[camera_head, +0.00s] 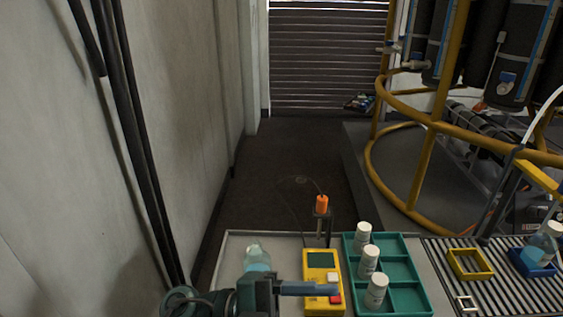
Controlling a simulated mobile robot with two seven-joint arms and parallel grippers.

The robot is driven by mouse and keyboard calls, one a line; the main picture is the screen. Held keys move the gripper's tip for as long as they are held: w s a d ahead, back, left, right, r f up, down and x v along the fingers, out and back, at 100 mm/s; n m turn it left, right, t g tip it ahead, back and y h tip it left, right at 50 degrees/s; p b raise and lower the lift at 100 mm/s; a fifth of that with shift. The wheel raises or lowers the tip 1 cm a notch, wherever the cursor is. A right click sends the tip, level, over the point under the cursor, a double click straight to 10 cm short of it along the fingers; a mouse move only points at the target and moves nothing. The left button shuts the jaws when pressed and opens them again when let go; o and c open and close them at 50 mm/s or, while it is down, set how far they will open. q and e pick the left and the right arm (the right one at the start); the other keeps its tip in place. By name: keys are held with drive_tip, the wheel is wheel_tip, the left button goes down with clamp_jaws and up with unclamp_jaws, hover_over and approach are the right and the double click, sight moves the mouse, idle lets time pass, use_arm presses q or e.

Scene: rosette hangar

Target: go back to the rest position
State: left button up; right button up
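My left gripper (310,289) is at the bottom middle, low over the near part of the worktable (227,254). Its grey-blue finger points right and overlaps the yellow meter (312,272) in the picture. I cannot make out a gap between its fingers, nor whether it touches the meter. A clear bottle with pale blue liquid (257,260) shows just behind the wrist, its lower part hidden. My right gripper is not in view.
A teal tray (405,271) holds three white bottles in its left column. An orange-topped probe (321,205) stands behind the meter. On the ribbed surface are an empty yellow frame (470,275) and a blue holder (532,268) with a bottle. A wall (160,130) stands close left.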

use_arm(q)
drive_tip(key=w+a+n+t+y, duration=0.4)
drive_tip(key=a+n+t+y, duration=0.55)
drive_tip(key=n+t, duration=1.15)
drive_tip(key=s+a+f+n+g+y, duration=0.4)
drive_tip(key=s+a+f+n+y, duration=0.25)
drive_tip(key=a+f, duration=0.45)
drive_tip(key=r+g+p, duration=0.1)
drive_tip(key=p, duration=0.5)
drive_tip(key=d+r+g+p, duration=0.1)
drive_tip(key=p, duration=0.5)
drive_tip(key=w+r+g+p, duration=0.1)
drive_tip(key=p, duration=0.5)
drive_tip(key=shift+d+r+g, duration=0.25)
drive_tip(key=shift+r+g, duration=0.1)
drive_tip(key=shift+g, duration=0.05)
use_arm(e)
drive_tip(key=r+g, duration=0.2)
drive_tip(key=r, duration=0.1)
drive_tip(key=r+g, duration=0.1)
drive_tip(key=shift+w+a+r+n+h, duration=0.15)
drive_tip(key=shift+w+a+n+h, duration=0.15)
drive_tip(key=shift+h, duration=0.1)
use_arm(q)
drive_tip(key=shift+f, duration=0.3)
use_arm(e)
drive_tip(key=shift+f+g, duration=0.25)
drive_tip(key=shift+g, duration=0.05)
